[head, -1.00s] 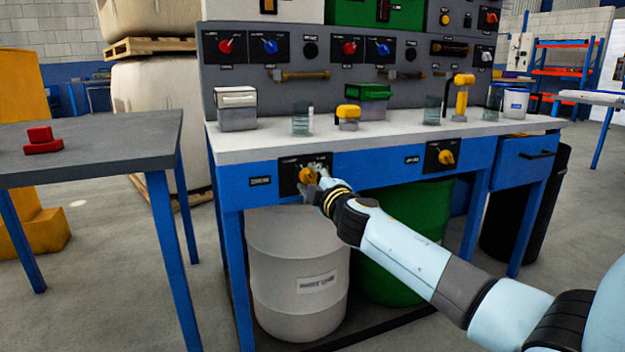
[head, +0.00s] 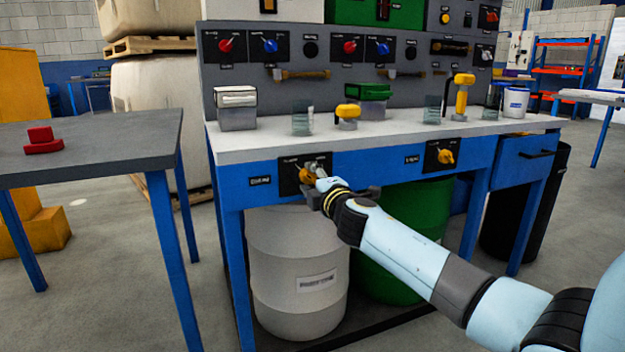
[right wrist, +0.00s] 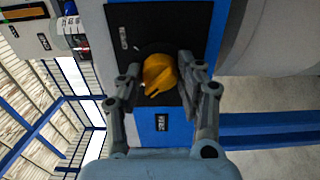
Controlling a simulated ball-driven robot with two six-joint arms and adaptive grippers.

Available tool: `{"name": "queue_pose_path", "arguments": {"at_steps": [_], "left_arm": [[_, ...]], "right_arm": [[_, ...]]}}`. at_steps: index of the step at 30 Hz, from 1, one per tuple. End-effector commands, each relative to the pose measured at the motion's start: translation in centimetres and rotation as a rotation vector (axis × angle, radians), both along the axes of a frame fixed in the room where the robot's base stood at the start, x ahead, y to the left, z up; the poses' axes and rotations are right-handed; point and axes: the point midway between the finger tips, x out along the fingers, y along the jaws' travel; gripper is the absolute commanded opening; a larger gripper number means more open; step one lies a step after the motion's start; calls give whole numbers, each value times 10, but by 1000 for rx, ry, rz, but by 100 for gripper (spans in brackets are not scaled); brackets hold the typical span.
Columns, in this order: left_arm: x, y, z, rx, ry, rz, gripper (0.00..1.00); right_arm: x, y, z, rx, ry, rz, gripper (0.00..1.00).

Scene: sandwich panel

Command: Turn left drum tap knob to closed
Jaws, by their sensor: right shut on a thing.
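The left drum tap knob (head: 307,176) is yellow-orange and sits on a black plate (head: 288,186) on the blue front of the bench, above the white drum (head: 290,280). In the right wrist view the knob (right wrist: 158,73) lies between the fingers of my right gripper (right wrist: 158,84), which is shut on it. In the head view my right gripper (head: 318,186) hides part of the knob and plate. The plate's lettering is too small to read. My left gripper is not in view.
A second yellow knob (head: 445,156) sits on a black plate to the right, above the green drum (head: 415,215). The bench top (head: 390,130) holds jars, boxes and yellow-handled things. A grey table (head: 90,150) with a red object (head: 42,141) stands at the left.

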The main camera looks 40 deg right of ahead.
Motion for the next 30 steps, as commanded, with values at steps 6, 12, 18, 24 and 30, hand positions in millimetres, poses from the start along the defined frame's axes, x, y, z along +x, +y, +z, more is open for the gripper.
{"name": "queue_pose_path", "arguments": {"at_steps": [6,12,18,24,30], "left_arm": [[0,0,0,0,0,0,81],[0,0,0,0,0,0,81],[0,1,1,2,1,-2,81],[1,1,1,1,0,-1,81],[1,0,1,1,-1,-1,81]], "right_arm": [[-1,1,-2,1,3,1,54],[0,0,-1,0,2,1,60],[-6,1,-2,0,2,0,60],[-41,10,-3,-1,3,2,60],[-85,21,-2,1,4,2,60]]}}
